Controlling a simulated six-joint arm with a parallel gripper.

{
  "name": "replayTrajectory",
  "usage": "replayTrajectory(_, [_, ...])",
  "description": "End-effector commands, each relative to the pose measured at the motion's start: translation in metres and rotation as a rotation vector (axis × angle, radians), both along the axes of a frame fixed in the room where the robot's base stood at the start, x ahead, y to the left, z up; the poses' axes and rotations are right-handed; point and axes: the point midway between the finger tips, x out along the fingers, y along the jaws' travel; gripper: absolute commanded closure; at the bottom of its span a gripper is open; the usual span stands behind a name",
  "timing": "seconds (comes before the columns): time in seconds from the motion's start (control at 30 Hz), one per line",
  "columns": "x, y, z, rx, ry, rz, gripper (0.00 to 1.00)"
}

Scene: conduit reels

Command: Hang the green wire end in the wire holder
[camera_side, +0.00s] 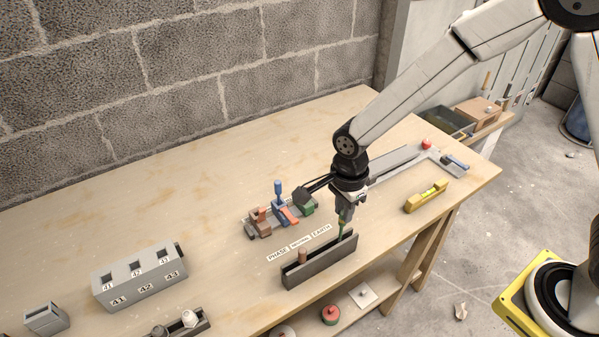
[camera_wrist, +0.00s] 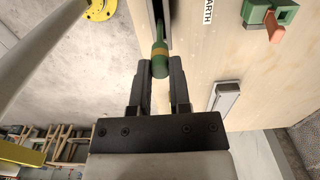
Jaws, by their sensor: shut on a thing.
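My gripper (camera_side: 344,216) is over the right end of the dark grey wire holder (camera_side: 320,262), by the EARTH label (camera_side: 321,229). It is shut on the green wire end (camera_side: 341,229), which is upright and reaches down to the holder's top. In the wrist view, the green wire end (camera_wrist: 160,62), with its yellow-brown band, sits between the fingers (camera_wrist: 160,88), in line with the dark slot of the holder (camera_wrist: 168,15). I cannot tell how deep its lower tip sits. A brown wire end (camera_side: 303,255) stands in the holder's left part.
Behind the holder stand a brown clamp (camera_side: 260,222), a blue clamp (camera_side: 281,206) and a green clamp (camera_side: 308,205). A grey numbered block (camera_side: 138,278) is at left. A yellow level (camera_side: 426,196) lies at right. The table's front edge is close to the holder.

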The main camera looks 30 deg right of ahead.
Motion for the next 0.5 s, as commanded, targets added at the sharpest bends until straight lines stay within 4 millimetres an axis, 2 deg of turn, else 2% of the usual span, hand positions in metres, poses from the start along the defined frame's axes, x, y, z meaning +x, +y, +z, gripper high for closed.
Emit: replayTrajectory(0.5, [0.0005, 0.0002, -0.0091, 0.000, -0.001, 0.000, 1.00])
